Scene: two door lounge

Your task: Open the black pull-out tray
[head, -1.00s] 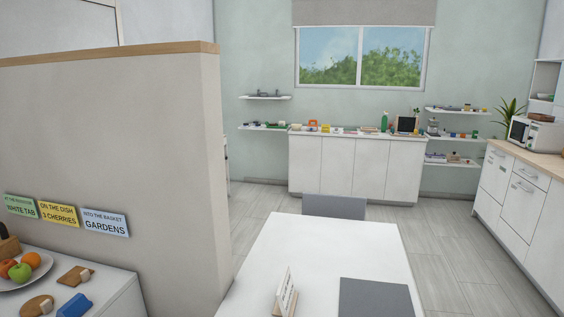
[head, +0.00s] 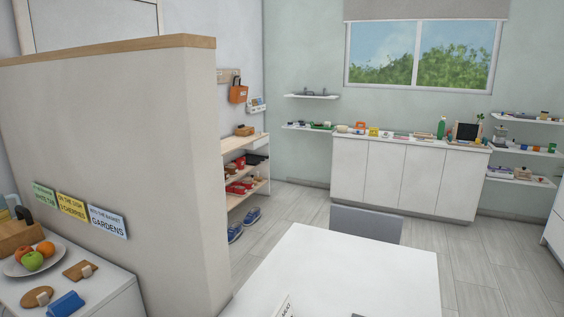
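I cannot make out a black pull-out tray for certain in the head view. A small dark item (head: 256,159) sits on the upper part of the open wooden shelf rack (head: 247,190) beyond the half-wall, too small to identify. A dark upright panel (head: 467,131) stands on the white cabinet under the window. My gripper is not in view.
A half-wall (head: 120,160) with a wooden cap blocks the left side. A white table (head: 340,265) with a grey chair (head: 366,222) fills the front middle. A white cabinet (head: 400,180) stands under the window. Blue shoes (head: 235,232) lie by the rack; floor beyond the table is clear.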

